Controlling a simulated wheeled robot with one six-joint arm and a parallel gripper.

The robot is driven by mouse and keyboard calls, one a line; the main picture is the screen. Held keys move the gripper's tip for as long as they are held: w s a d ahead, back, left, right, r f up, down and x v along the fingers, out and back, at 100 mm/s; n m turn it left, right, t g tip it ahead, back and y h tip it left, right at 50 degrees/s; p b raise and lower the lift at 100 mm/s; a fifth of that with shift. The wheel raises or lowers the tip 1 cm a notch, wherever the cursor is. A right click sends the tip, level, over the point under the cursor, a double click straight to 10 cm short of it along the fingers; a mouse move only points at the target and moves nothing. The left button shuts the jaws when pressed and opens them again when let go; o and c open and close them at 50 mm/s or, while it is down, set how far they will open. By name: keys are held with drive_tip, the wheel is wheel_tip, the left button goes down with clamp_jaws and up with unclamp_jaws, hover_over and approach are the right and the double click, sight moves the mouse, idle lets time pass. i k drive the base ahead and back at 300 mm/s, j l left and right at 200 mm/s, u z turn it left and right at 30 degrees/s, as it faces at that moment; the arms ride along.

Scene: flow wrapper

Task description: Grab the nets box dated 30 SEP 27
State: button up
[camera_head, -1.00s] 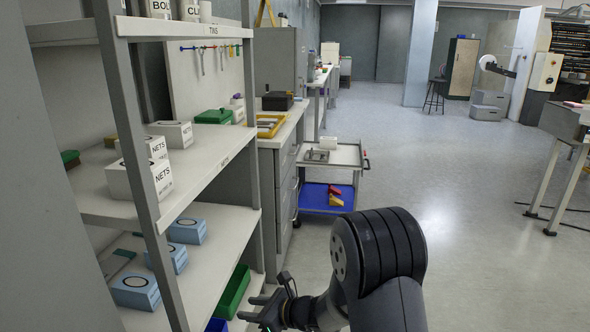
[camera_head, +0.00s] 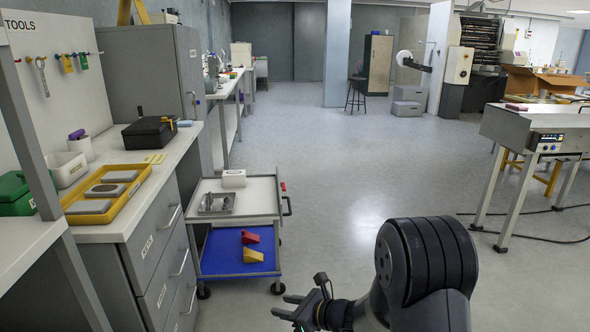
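No box with a readable NETS label or date shows now. A small white box (camera_head: 234,178) stands on the top tray of the cart; no readable label shows on it from here. My gripper (camera_head: 281,305) is low at the bottom centre, in front of the cart, with its dark fingers apart and nothing between them. It is well away from the shelf unit (camera_head: 32,240), of which only a post and a shelf edge show at the left.
The cart (camera_head: 240,232) has a metal tray (camera_head: 216,203) on top and red and yellow pieces on its blue lower shelf. A drawer bench (camera_head: 150,250) with a yellow tray (camera_head: 108,192) stands left. A grey machine table (camera_head: 535,130) stands right. The floor between is clear.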

sight(232, 178)
drive_tip(key=i+z, duration=0.2)
drive_tip(key=i, duration=0.4)
drive_tip(key=i+z, duration=0.25)
drive_tip(key=i, duration=0.35)
drive_tip(key=i+j+z, duration=0.2)
drive_tip(key=i, duration=0.4)
drive_tip(key=i+u, duration=0.35)
drive_tip(key=i+l+u, duration=0.15)
drive_tip(key=i+u, duration=0.25)
drive_tip(key=i, duration=0.15)
drive_tip(key=i+l+u, duration=0.35)
drive_tip(key=i+j+u, duration=0.15)
drive_tip(key=i+u, duration=0.7)
